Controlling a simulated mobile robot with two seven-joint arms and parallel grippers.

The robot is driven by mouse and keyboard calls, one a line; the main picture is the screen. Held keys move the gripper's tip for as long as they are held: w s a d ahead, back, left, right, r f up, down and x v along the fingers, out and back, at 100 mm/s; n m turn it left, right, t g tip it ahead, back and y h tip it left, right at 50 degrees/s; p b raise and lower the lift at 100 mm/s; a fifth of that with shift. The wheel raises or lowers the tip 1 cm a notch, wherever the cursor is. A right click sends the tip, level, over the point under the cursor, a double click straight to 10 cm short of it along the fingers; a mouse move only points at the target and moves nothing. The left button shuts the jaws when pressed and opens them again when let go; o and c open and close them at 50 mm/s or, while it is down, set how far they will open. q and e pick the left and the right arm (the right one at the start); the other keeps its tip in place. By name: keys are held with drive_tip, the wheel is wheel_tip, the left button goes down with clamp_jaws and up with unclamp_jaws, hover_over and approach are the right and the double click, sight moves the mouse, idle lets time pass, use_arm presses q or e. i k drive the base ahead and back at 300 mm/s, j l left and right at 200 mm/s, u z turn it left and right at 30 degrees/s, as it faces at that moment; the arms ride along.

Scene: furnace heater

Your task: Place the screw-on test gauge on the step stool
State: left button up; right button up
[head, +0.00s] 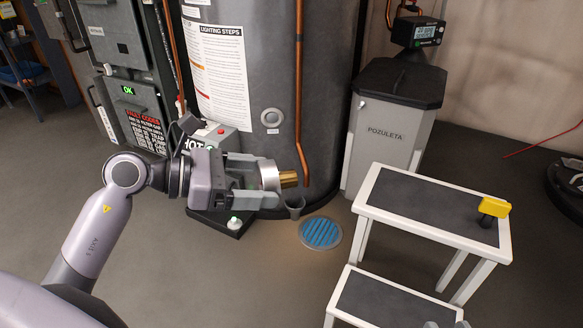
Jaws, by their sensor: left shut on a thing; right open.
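My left gripper (268,181) is shut on the screw-on test gauge (288,179), a silver cylinder with a brass end pointing right. It holds the gauge in the air in front of the grey tank, left of the step stool. The step stool (420,205) has a white frame and dark treads, with a lower step (385,303) toward me. The gauge is apart from the stool. Two grey tips at the bottom edge appear to be my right gripper (446,325), open and mostly out of view.
A yellow and black item (494,208) stands at the right end of the stool's top, whose left and middle are clear. Behind are the grey tank (250,75), a copper pipe (299,90) and a Pozuleta cabinet (390,135). A blue floor drain (320,233) lies between gauge and stool.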

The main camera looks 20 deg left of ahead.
sight(446, 206)
drive_tip(key=i+j, duration=0.25)
drive_tip(key=j, duration=0.15)
drive_tip(key=i+j+z, duration=0.2)
drive_tip(key=j+z, duration=0.3)
drive_tip(key=z, duration=1.75)
